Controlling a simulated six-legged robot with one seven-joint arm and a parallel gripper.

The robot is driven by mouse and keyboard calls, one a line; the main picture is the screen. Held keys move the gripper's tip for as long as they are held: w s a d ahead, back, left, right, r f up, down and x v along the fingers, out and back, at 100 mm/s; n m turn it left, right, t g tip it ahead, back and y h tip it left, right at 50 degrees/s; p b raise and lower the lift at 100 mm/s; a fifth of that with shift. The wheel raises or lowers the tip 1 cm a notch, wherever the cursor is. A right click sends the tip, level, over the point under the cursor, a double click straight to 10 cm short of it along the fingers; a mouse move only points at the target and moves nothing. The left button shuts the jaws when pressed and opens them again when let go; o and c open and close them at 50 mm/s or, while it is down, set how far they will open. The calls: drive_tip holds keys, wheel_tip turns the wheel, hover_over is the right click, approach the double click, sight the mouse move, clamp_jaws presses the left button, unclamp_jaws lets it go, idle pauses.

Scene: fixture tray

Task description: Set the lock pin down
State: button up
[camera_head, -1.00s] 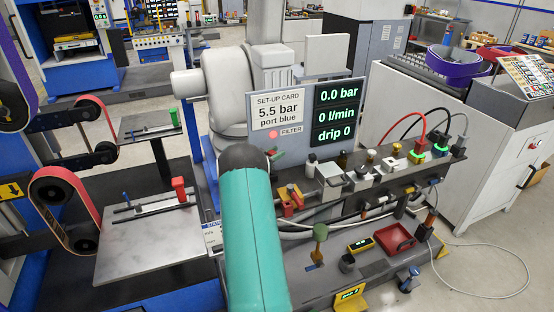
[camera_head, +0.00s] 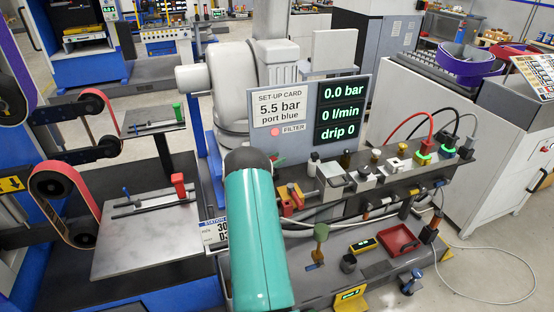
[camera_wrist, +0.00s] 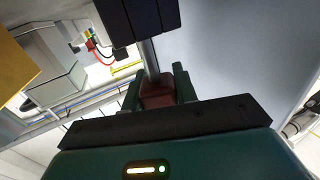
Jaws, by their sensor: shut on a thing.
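My gripper (camera_wrist: 160,88) shows in the wrist view, with its two dark green fingers shut on a reddish-brown piece (camera_wrist: 157,92). A grey rod (camera_wrist: 151,60) runs up from behind that piece. This appears to be the lock pin, but its far end is hidden. In the head view my gripper and the held piece are out of sight behind my own teal arm. The bench (camera_head: 330,278) lies to the right of my arm. I cannot tell how far the piece is from any surface.
A red tray (camera_head: 385,246), a small yellow-framed display (camera_head: 363,246) and a dark cup (camera_head: 348,264) stand on the bench. A row of fittings and cables lies behind them. A readout panel (camera_head: 340,108) stands at the back. A grey plate (camera_head: 150,240) is at left.

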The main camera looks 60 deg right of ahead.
drive_tip(key=shift+f, duration=0.2)
drive_tip(key=o, duration=1)
drive_tip(key=shift+c, duration=0.2)
drive_tip(key=shift+r, duration=0.2)
drive_tip(key=v, duration=1.2)
